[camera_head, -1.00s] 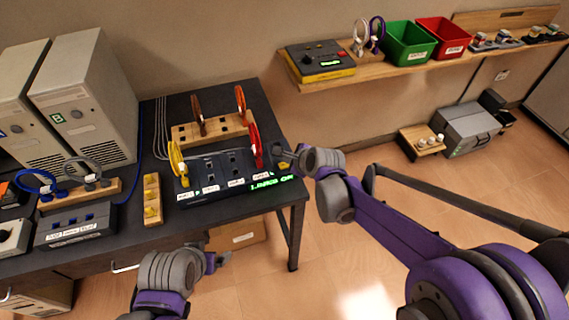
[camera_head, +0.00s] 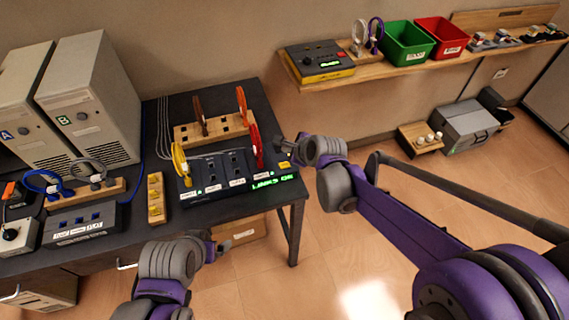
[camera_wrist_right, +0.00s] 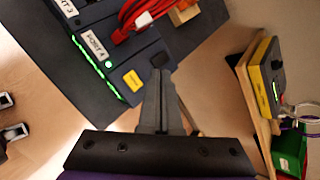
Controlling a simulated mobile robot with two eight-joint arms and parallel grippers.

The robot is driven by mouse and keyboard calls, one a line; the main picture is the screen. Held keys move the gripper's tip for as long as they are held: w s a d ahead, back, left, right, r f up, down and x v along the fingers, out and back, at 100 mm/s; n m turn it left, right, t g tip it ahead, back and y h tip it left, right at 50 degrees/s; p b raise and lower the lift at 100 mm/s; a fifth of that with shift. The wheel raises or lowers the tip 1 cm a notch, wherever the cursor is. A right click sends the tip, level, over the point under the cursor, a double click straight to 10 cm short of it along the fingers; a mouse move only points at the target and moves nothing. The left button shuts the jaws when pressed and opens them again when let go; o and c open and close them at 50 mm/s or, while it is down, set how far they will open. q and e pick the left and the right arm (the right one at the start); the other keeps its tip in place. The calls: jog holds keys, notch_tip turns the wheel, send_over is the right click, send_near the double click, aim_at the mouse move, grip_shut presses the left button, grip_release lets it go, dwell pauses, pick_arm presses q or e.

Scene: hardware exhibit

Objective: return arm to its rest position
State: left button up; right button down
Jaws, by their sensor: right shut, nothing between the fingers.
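My right gripper (camera_head: 284,146) is shut and empty, beside the right end of the black port box (camera_head: 205,196) on the dark table. In the right wrist view the closed fingers (camera_wrist_right: 160,85) point toward the box's corner, near its yellow label; I cannot tell whether they touch. The right arm (camera_head: 400,220) stretches in from the right, in front of the table's right side. My left gripper (camera_head: 222,247) is low, in front of the table's front edge; its finger opening is too small to tell.
A yellow cable (camera_head: 180,160) and a red cable (camera_head: 255,148) stand at the port box. A wooden rack (camera_head: 212,131) is behind it. Two computer towers (camera_head: 95,110) stand at left. A wall shelf (camera_head: 390,68) holds a green bin (camera_head: 407,43) and a red bin (camera_head: 442,37). Floor at right is open.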

dwell(0.4)
jog(key=s+d+n+g+h, duration=0.1)
jog(key=s+d+n, duration=0.4)
jog(key=s+n, duration=0.2)
jog(key=s+d+n+h, duration=0.2)
jog(key=s+d+n, duration=0.4)
jog(key=s, duration=0.5)
jog(key=s+d+f+n+g+h, duration=0.1)
jog(key=s+d+n, duration=0.4)
jog(key=s+n, duration=0.3)
jog(key=shift+s+d+g+h, duration=0.3)
jog(key=shift+s+d, duration=0.1)
jog(key=shift+s, duration=0.55)
pick_arm(q)
jog(key=shift+f, duration=0.1)
pick_arm(e)
jog(key=shift+f, duration=0.15)
